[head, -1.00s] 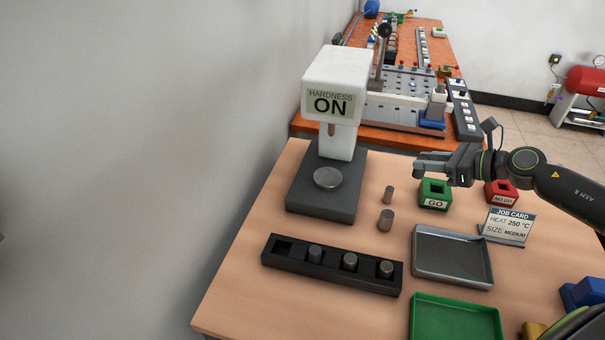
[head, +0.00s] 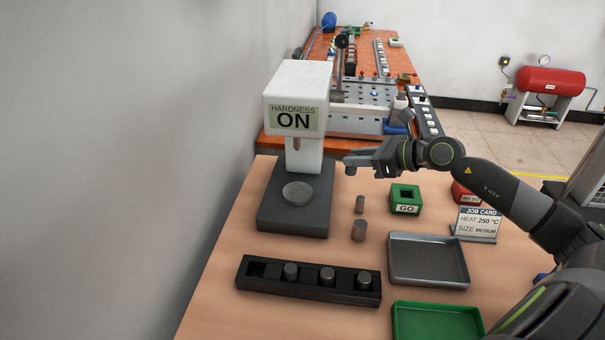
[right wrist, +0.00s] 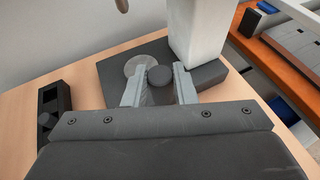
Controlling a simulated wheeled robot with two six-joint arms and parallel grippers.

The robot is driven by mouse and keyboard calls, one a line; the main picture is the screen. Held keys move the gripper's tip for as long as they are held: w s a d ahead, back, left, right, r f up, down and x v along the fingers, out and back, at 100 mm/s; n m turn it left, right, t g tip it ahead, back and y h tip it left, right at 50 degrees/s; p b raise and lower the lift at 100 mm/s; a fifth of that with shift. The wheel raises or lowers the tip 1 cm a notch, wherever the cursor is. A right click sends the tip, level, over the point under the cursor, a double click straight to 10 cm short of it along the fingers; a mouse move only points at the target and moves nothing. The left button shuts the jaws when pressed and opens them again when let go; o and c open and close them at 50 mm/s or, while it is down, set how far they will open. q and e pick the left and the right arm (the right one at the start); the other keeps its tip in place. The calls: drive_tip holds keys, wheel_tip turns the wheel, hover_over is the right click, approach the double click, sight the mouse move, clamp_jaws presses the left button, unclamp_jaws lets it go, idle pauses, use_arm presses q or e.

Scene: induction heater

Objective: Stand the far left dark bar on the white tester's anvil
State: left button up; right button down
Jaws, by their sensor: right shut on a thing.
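The white tester (head: 298,85), its screen reading HARDNESS ON, stands on a dark base with a round grey anvil (head: 297,192), which is bare. My right gripper (head: 352,165) is to the right of the tester's column, above the table. In the right wrist view its fingers are shut on a dark round bar (right wrist: 160,75). There the bar overlaps the dark base, and the anvil (right wrist: 146,66) shows just left of it. The black rack (head: 305,292) has an empty far left slot and dark bars in its other three slots. My left gripper is out of view.
Two small bars (head: 359,230) stand on the table right of the tester base. A green GO block (head: 405,198), a red NO GO block (head: 463,192), a job card (head: 478,222), a grey tray (head: 428,281) and a green tray (head: 437,306) lie further right.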

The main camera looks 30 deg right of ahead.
drive_tip(key=w+a+p, duration=0.4)
drive_tip(key=w+a, duration=0.3)
drive_tip(key=a, duration=0.2)
drive_tip(key=f, duration=0.3)
drive_tip(key=a+f+p, duration=0.1)
drive_tip(key=f, duration=0.1)
drive_tip(key=shift+w+f, duration=0.25)
drive_tip(key=shift+w+a+f+p, duration=0.2)
drive_tip(key=shift+f+p, duration=0.2)
drive_tip(key=shift+f, duration=0.3)
